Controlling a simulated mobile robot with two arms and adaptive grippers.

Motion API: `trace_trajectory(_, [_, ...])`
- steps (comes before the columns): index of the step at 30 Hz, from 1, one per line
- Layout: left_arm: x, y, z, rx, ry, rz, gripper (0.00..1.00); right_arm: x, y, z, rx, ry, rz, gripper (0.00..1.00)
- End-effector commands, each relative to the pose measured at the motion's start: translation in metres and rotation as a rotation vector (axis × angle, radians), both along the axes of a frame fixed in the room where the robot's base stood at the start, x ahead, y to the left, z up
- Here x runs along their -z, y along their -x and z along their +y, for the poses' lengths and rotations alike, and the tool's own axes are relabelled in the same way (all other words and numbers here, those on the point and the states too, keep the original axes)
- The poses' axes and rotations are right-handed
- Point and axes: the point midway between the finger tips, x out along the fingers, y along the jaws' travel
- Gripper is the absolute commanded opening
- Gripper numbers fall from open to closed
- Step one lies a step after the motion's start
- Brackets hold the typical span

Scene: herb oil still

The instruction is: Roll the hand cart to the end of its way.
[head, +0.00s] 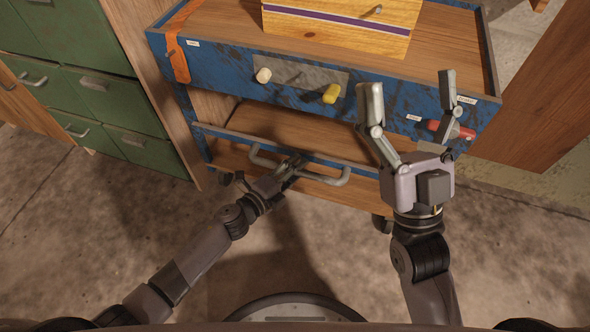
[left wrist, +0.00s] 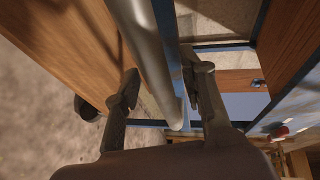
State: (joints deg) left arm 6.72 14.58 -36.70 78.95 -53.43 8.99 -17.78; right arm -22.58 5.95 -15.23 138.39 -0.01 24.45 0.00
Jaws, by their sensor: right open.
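The hand cart (head: 213,72) has a blue, worn frame, a wooden top and a lower shelf. Its grey bar handle (head: 325,178) sticks out at the front in the head view. My left gripper (head: 292,163) is at the middle of this handle. In the left wrist view the grey bar (left wrist: 150,50) runs between the two fingers of my left gripper (left wrist: 160,82). I cannot tell whether both fingers press on it. My right gripper (head: 410,92) is open and empty, above the cart's front right part.
A yellow wooden box (head: 340,22) with a purple stripe stands on the cart's top. The front panel carries a cream knob (head: 263,75), a yellow knob (head: 331,94) and a red one (head: 465,133). Green drawers (head: 118,105) stand at left. Bare floor lies in front.

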Motion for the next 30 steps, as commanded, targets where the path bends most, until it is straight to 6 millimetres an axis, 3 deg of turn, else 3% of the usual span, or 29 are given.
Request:
trace_trajectory(18, [0.0001,0.0003,0.0003,0.000,0.000,0.000,0.00,0.0003,-0.0003,0.0001,0.000,0.001,0.002,0.78])
trace_trajectory(30, [0.0004,0.0003,0.0005,0.000,-0.001,0.000,0.00,0.0003,-0.0004,0.0000,0.000,0.001,0.002,0.78])
